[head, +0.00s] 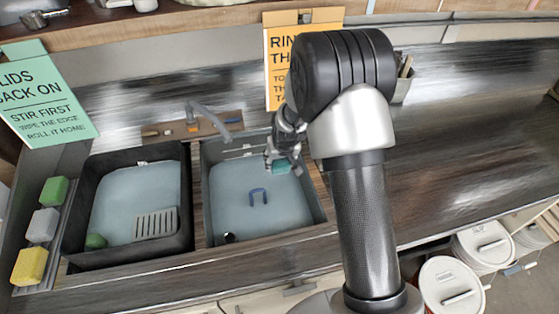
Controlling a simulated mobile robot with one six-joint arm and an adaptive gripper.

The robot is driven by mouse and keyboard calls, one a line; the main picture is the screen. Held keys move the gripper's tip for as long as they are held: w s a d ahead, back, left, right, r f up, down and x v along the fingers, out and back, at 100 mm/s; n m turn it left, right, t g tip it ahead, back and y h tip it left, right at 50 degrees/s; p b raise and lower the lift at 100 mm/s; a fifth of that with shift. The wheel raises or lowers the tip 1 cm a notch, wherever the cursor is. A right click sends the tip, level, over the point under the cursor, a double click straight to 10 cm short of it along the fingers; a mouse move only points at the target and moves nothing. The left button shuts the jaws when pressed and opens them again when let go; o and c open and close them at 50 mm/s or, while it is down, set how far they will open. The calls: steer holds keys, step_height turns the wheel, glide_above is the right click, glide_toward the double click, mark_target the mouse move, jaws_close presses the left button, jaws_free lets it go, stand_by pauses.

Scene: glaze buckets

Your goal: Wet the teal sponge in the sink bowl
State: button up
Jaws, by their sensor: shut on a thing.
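The teal sponge (281,168) is between the fingers of my gripper (280,157), which is shut on it. My gripper partly hides the sponge. They are over the back right part of the right-hand sink bowl (318,211), which holds pale blue water. I cannot tell from this view whether the sponge touches the water. A second bowl (77,212) on the left also holds water, with a green round thing (95,241) and a pale slotted rack (155,223) in it.
Green (54,191), grey (43,225) and yellow (29,266) sponges lie on a strip at the left. A tap (208,118) stands behind the bowls. The counter (470,130) at right is clear.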

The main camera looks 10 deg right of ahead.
step_height(320, 180, up, 7)
steer(key=p, duration=0.3)
steer(key=shift+f+p, duration=0.15)
steer(key=shift+p, duration=0.15)
steer(key=shift+s, duration=0.1)
